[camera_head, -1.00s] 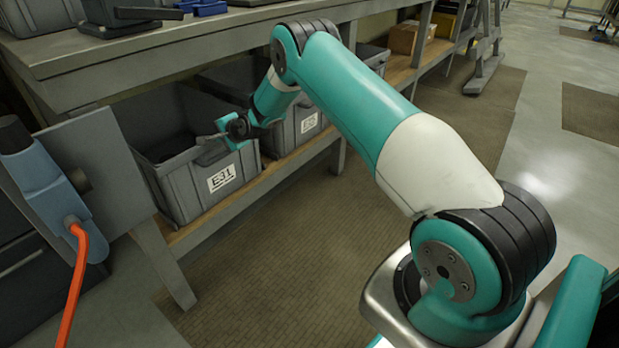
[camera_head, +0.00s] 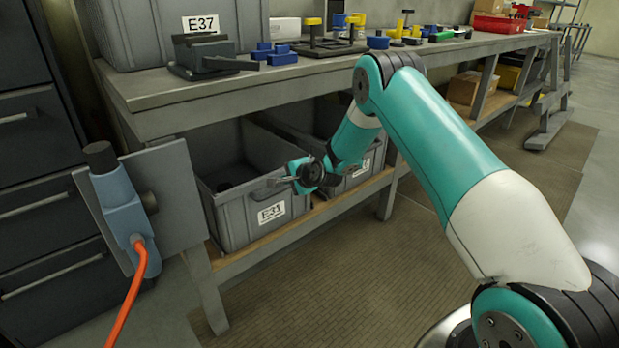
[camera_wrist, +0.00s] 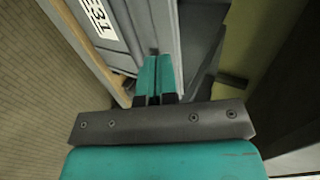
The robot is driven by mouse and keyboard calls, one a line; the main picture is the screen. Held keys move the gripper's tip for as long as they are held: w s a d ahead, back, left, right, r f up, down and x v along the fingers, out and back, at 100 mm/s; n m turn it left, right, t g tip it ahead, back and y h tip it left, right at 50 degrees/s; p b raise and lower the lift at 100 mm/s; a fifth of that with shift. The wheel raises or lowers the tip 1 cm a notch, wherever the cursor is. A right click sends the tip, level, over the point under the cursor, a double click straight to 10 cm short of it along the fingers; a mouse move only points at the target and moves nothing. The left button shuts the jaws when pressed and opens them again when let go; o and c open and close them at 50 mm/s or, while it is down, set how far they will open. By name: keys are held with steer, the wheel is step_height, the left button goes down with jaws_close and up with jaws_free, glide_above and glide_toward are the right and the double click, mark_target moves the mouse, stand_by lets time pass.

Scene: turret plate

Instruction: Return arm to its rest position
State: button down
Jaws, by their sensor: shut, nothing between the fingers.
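My gripper (camera_head: 280,181) is at the end of my teal arm, at the front top rim of the grey bin labelled E31 (camera_head: 238,228) on the lower shelf. In the wrist view my gripper's two teal fingers (camera_wrist: 157,72) lie side by side, closed with nothing between them. The grey bin's wall (camera_wrist: 165,30) shows right beyond the fingertips, and I cannot tell whether they touch it. Something dark lies inside the bin, its shape unclear.
The workbench top (camera_head: 310,68) above holds a bin labelled E37 (camera_head: 165,30), blue and yellow parts and a red box (camera_head: 500,24). A blue device with an orange cable (camera_head: 118,205) is mounted on a grey panel at left. The floor mat (camera_head: 350,270) is clear.

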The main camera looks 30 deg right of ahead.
steer(key=v, duration=0.7)
steer(key=s+a+r+n+g+y, duration=0.3)
steer(key=s+a+r+n+g, duration=0.3)
steer(key=s+a+r+n, duration=0.8)
steer(key=s+a+r+n+g, duration=0.2)
steer(key=s+n, duration=0.1)
steer(key=s, duration=0.6)
steer(key=s+a+r+n+g+h, duration=0.1)
steer(key=s+r+n+g, duration=0.15)
steer(key=s, duration=0.55)
steer(key=s+a+r+n+g, duration=0.1)
steer(key=s+a+r+n, duration=0.15)
steer(key=s, duration=0.65)
step_height(320, 180, up, 22)
steer(key=s+p, duration=0.1)
steer(key=p, duration=2.1)
steer(key=shift+d+n+p, duration=0.3)
steer(key=shift+d+p, duration=0.05)
steer(key=shift+d, duration=0.15)
